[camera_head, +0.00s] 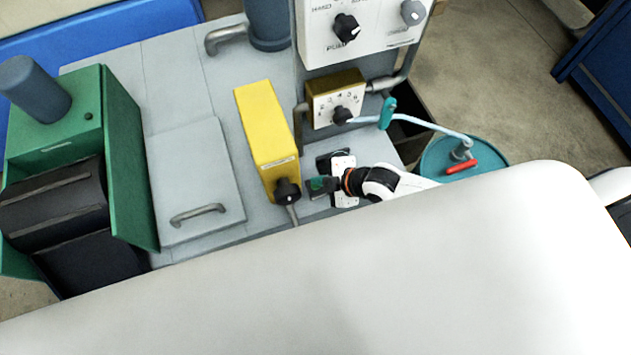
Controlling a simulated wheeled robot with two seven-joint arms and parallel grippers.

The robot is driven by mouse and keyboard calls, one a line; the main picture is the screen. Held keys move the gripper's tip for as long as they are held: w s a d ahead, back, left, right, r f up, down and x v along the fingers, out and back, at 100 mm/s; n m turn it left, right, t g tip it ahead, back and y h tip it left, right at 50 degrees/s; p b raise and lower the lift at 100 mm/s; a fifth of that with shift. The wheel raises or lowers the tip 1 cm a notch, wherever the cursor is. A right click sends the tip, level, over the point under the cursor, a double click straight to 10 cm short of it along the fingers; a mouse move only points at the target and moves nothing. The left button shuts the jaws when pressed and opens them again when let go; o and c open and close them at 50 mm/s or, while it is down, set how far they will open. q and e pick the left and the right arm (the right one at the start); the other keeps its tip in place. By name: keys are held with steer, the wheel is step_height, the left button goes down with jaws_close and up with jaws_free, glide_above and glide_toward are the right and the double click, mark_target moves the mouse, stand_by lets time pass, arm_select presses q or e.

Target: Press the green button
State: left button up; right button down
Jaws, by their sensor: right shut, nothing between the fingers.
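A small green patch (316,184), apparently the green button, shows on the grey machine top just right of the yellow box. My right gripper (329,185) comes in from the right on a white wrist with an orange ring. Its dark fingers are shut and empty, with their tips right at the green patch. I cannot tell whether they touch or press it. The fingers and wrist hide part of the small black-and-white panel (344,165) beneath them. My left gripper is not in view.
A yellow box (262,130) with a black knob stands close left of the gripper. A dial box (335,100) and a white control panel (365,25) rise behind. A teal drum (440,152) with a red handle stands right. A green grinder (125,165) stands left.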

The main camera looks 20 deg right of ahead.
steer(key=shift+f, duration=0.15)
steer(key=shift+f, duration=0.3)
steer(key=shift+f+b, duration=0.5)
stand_by(0.6)
steer(key=shift+r, duration=0.15)
steer(key=shift+r+p, duration=0.8)
steer(key=shift+p, duration=0.2)
step_height(320, 180, up, 5)
steer(key=p, duration=0.5)
